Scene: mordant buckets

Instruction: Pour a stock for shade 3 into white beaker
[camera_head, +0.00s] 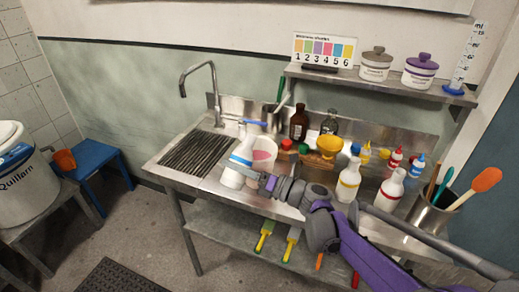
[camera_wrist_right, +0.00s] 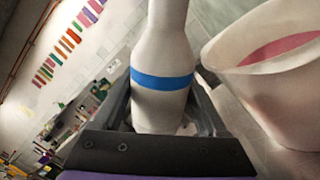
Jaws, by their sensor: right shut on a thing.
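My right gripper (camera_head: 250,174) is shut on a white bottle with a blue band (camera_head: 240,160). The wrist view shows this bottle (camera_wrist_right: 160,95) between the fingers, its top cut off by the frame. In the head view the bottle leans slightly right. The white beaker (camera_head: 265,169) is just right of the bottle, with pink inside; it also shows in the wrist view (camera_wrist_right: 275,95). No stream shows between them. My left gripper is out of view.
A white bottle with a yellow band (camera_head: 347,187) and one with a red band (camera_head: 389,190) stand to the right. Behind are a brown bottle (camera_head: 299,124) and a yellow funnel (camera_head: 330,145). A tool pot (camera_head: 431,214) stands far right. The ribbed drainer (camera_head: 196,152) is clear.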

